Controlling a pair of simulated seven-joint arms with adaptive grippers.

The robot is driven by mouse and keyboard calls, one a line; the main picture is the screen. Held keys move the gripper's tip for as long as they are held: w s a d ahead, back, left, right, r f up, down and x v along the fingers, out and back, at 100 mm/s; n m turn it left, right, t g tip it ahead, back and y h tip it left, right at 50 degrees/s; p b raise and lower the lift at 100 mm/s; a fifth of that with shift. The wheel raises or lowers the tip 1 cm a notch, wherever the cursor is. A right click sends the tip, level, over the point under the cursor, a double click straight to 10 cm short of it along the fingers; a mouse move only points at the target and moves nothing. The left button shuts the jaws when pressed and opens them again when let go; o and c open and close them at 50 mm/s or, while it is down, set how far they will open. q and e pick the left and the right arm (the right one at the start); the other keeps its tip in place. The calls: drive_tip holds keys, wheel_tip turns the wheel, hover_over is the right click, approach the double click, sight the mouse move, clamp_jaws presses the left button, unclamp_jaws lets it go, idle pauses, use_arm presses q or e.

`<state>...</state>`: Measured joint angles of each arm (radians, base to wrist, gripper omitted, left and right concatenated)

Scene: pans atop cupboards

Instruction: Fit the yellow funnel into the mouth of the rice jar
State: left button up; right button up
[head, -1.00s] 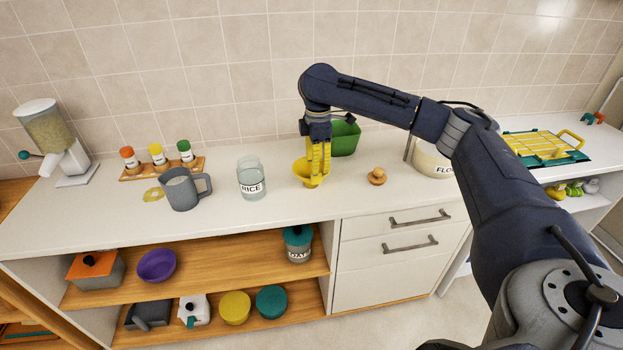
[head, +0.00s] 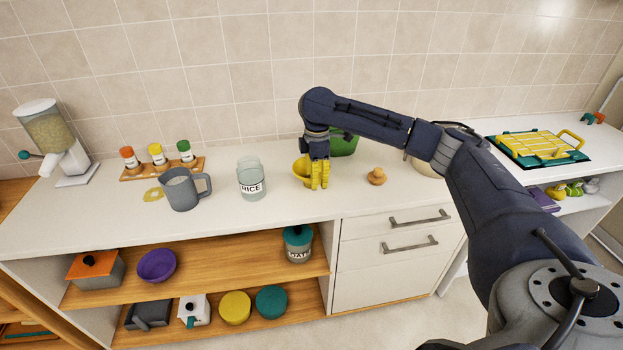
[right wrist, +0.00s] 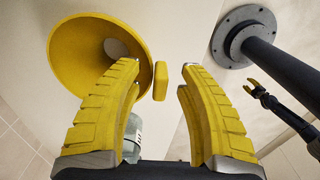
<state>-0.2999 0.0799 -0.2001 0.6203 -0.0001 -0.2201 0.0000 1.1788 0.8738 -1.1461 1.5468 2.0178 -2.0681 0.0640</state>
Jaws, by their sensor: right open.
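The yellow funnel (head: 301,171) stands on the counter, partly hidden behind my right gripper (head: 319,186). In the right wrist view, its wide cone (right wrist: 75,55) is at upper left, and its small yellow tab (right wrist: 160,81) shows between the fingertips. My right gripper (right wrist: 160,75) is open there, with a gap beside the tab. The clear glass rice jar (head: 251,180) stands upright to the left of the funnel, its mouth open. My left gripper is outside the head view; a small yellow-tipped gripper, apparently my left (right wrist: 256,90), shows at right in the right wrist view.
A grey jug (head: 182,190) and a spice rack (head: 162,168) stand left of the jar. A green container (head: 343,143) is behind my right gripper, and a wooden knob-like object (head: 376,176) is to its right. The counter between jar and funnel is clear.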

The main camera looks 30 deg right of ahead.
clamp_jaws()
drive_tip(key=shift+r, duration=0.15)
idle(0.4)
wheel_tip(320, 180, up, 19)
drive_tip(key=w+a, duration=0.2)
drive_tip(key=a, duration=0.7)
drive_tip(key=w+a+t, duration=0.1)
drive_tip(key=w+a, duration=0.2)
drive_tip(key=a, duration=0.6)
drive_tip(key=shift+w+a+r, duration=0.35)
drive_tip(key=shift+r, duration=0.1)
